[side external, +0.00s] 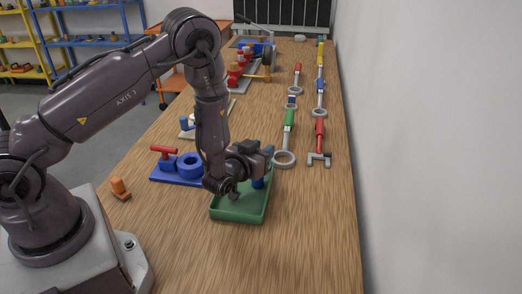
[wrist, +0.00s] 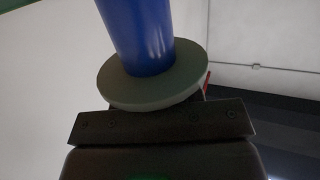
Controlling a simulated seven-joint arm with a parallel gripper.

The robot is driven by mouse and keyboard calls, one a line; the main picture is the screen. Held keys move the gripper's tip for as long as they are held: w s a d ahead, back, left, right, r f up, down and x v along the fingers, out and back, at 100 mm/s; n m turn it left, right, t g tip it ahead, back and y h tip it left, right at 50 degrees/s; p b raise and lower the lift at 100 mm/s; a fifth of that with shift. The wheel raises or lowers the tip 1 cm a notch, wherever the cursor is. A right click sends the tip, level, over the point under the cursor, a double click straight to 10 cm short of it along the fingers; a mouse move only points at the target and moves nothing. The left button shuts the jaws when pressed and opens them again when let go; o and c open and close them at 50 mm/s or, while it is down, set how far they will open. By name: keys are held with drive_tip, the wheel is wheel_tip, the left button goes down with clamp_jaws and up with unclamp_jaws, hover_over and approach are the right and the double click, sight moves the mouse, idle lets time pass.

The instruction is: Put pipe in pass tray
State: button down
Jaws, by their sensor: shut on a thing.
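The pipe (side external: 258,183) is a small blue piece showing just below my gripper (side external: 265,168) in the side view. In the wrist view the pipe (wrist: 135,35) is a blue cylinder with a grey-green round flange against a dark bar of my gripper. My gripper is shut on the pipe, over the right part of the green tray (side external: 238,214). The tray is shallow and lies on the wooden table. My wrist hides part of its far side. I cannot tell whether the pipe touches the tray floor.
A blue base with a red-handled valve and ring (side external: 178,168) stands just left of the tray. An orange piece (side external: 120,188) lies at the left edge. Wrenches with green (side external: 289,120) and red (side external: 320,132) handles lie behind right. The front table is clear; a wall (side external: 430,130) borders the right.

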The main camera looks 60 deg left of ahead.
drive_tip(key=shift+f, duration=0.15)
drive_tip(key=c, duration=0.8)
unclamp_jaws()
